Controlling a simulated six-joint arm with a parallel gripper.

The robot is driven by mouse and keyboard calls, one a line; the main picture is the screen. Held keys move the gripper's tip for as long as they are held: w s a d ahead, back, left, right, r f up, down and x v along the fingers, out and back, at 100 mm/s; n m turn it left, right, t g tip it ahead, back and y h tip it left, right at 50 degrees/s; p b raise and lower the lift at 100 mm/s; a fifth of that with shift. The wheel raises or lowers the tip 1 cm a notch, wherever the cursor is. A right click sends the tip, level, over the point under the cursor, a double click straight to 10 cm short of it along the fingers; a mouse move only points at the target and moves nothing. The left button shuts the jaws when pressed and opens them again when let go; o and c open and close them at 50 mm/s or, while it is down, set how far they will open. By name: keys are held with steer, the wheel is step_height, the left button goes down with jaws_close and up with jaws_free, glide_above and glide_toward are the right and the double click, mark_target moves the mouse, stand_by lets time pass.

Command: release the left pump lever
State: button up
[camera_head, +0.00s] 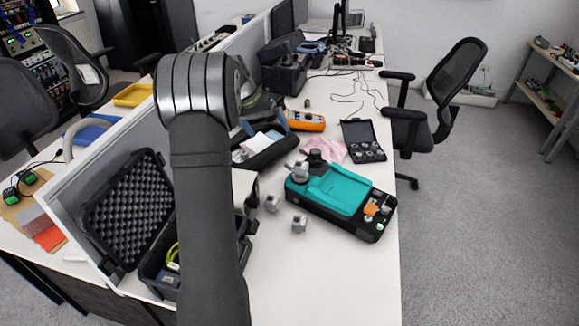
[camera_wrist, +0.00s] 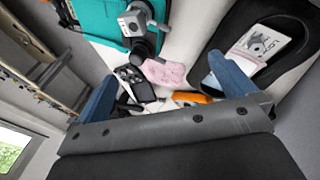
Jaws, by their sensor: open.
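A teal-topped black device (camera_head: 340,190) lies on the white table; its teal part also shows at the top of the wrist view (camera_wrist: 97,18). At its back left end are a grey block-like part (camera_head: 297,171) and a black knob-like part (camera_head: 315,157). In the wrist view the grey part (camera_wrist: 132,22) sits beside the teal edge, with black parts (camera_wrist: 142,47) close to it. I cannot tell which piece is the left pump lever. My gripper (camera_wrist: 162,70) has two blue fingers spread wide with nothing between them, apart from the device.
A foam-lined case (camera_head: 127,212) stands at left. The table's front is clear.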

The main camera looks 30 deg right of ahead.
steer(key=shift+a+r, duration=0.15)
steer(key=shift+r, duration=0.2)
